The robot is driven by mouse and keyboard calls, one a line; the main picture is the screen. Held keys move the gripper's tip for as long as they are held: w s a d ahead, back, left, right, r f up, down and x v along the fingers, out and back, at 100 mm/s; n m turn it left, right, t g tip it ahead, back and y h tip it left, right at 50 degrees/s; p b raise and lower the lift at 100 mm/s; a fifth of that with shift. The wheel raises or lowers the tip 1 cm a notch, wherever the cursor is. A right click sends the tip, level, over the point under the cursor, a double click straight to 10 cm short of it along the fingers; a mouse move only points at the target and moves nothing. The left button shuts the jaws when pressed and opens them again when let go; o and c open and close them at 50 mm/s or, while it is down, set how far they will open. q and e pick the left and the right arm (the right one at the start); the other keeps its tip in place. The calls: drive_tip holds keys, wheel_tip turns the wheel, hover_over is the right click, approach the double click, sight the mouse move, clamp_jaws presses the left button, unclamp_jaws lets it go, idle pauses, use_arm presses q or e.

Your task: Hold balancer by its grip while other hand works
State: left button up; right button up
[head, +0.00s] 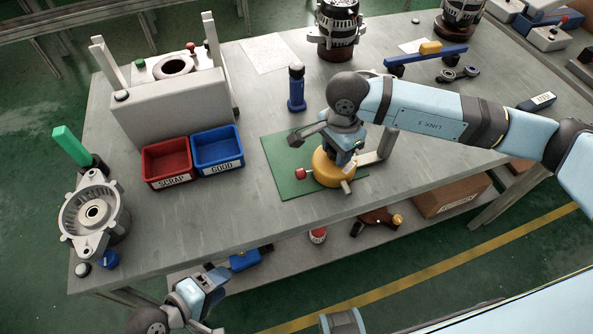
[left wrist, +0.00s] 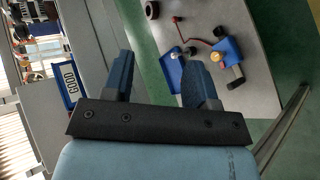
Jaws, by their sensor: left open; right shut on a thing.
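The yellow round body that I take to be the balancer (head: 329,174) sits on a green mat (head: 283,178) on the bench, with a red knob (head: 300,174) at its left. My right gripper (head: 347,158) reaches down over it and is shut on it; the wrist hides the fingertips and the held part. My left gripper (head: 205,290) is low at the front edge of the bench, apart from the balancer. In the left wrist view its two blue fingers (left wrist: 160,78) are spread with nothing between them.
A red SCRAP bin (head: 167,163) and a blue GOOD bin (head: 217,150) stand left of the mat. A blue upright tool (head: 297,88) stands behind it. A metal housing (head: 94,211) is at the front left. A lower shelf (head: 286,262) carries small parts and a cardboard box (head: 450,196).

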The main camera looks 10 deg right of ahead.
use_arm(q)
drive_tip(key=w+d+r+n+t+h, duration=0.1)
drive_tip(key=w+d+r+n+h, duration=0.15)
drive_tip(key=r, duration=0.35)
drive_tip(key=w+d+r+n+t+h, duration=0.1)
drive_tip(key=w+d+r+n+t, duration=0.2)
drive_tip(key=r, duration=0.4)
drive_tip(key=n+g, duration=0.3)
drive_tip(key=g, duration=0.2)
approach(295, 181)
drive_tip(key=shift+h, duration=0.35)
drive_tip(key=s+a+r, duration=0.1)
drive_tip(key=s+a, duration=0.1)
drive_tip(key=s+a+r, duration=0.1)
drive_tip(key=a, duration=0.1)
drive_tip(key=shift+s+r, duration=0.1)
drive_tip(key=shift+r, duration=0.25)
drive_tip(key=w+n+g, duration=0.1)
drive_tip(key=w, duration=0.1)
drive_tip(key=w+d+r+n+g, duration=0.1)
drive_tip(key=w+d+n+g, duration=0.1)
drive_tip(key=w+g, duration=0.1)
drive_tip(key=shift+w+r, duration=0.35)
drive_tip(key=shift+w+d+f, duration=0.1)
drive_tip(key=shift+w+d, duration=0.05)
drive_tip(key=shift+d, duration=0.3)
drive_tip(key=x, duration=1.1)
drive_tip(key=shift+a+f, duration=0.1)
drive_tip(key=shift+f, duration=0.2)
clamp_jaws()
